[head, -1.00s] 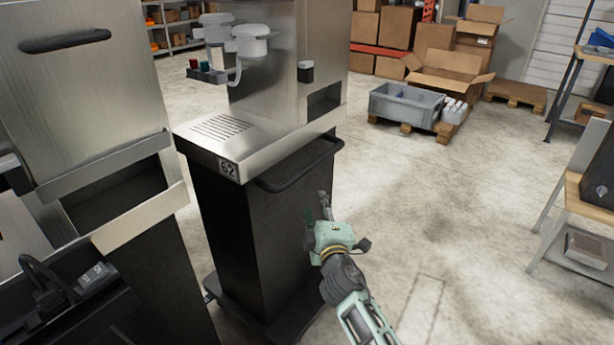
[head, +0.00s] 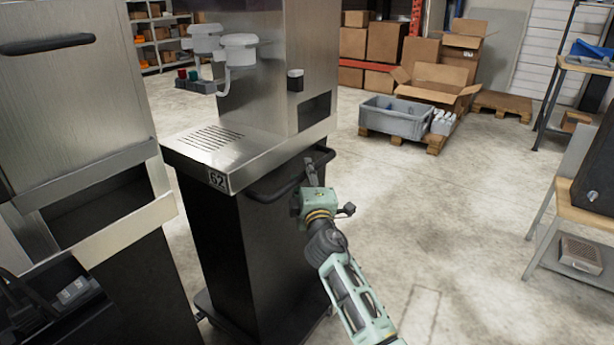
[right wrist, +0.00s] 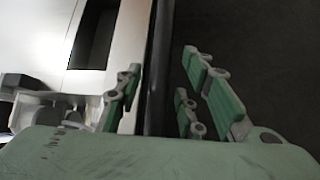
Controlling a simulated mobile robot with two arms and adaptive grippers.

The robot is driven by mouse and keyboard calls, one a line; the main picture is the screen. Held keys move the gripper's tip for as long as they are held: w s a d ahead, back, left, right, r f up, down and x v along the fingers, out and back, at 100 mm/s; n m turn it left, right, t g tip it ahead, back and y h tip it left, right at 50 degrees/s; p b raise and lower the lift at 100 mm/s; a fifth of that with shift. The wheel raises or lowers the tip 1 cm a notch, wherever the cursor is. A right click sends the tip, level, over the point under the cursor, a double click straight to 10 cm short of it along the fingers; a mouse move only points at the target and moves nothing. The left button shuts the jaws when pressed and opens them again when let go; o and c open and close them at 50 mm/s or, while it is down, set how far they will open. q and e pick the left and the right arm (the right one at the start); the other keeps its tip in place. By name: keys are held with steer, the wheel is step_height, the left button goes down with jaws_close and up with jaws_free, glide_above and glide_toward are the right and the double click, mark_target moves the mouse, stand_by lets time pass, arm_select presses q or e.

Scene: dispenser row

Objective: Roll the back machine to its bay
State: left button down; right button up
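The machine with the plate 62 (head: 217,179) stands on a dark wheeled cart base, with a steel body and a slotted drip tray. A black push handle (head: 272,188) runs along its side. My right gripper (head: 311,172) is at the right part of this handle. In the right wrist view, the dark handle bar (right wrist: 158,70) runs between the two green-padded fingers of my right gripper (right wrist: 162,85), which stand apart on either side. I see a gap on the right side of the bar. My left gripper is not in view.
Another steel machine (head: 65,110) stands close at the left. A grey crate (head: 395,118) on a pallet and cardboard boxes (head: 440,85) are at the back. A wooden-topped bench (head: 580,207) is at the right. The concrete floor between is clear.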

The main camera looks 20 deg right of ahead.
steer(key=shift+c, duration=0.6)
jaws_close()
